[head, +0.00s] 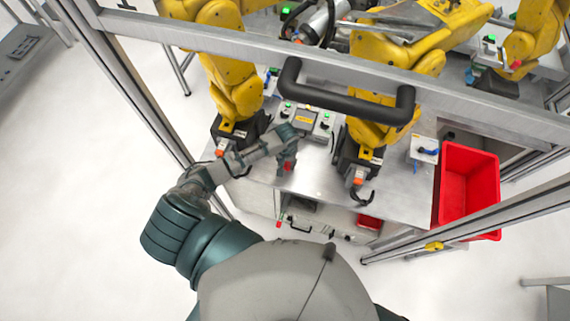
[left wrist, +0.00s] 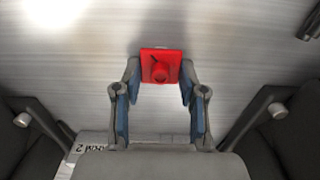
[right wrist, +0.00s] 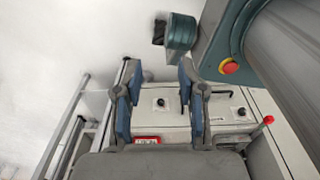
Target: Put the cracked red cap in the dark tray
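The red cap (left wrist: 160,68) is a square red piece with a round raised middle and a dark crack-like line. It lies on the metal table between the fingertips of my left gripper (left wrist: 160,75). The fingers are spread, with one on each side of it; I cannot tell whether they touch it. In the head view my left gripper (head: 288,160) points down over the table and mostly hides the cap. My right gripper (right wrist: 159,80) is open and empty in the right wrist view, above cabinet fronts, and is not in the head view. I cannot make out the dark tray clearly.
Yellow robot arms (head: 235,70) stand on the metal table (head: 400,195). A frame bar with a black handle (head: 345,102) crosses above it. A control box (head: 305,121) lies behind my left gripper. A large red bin (head: 468,185) stands at the right.

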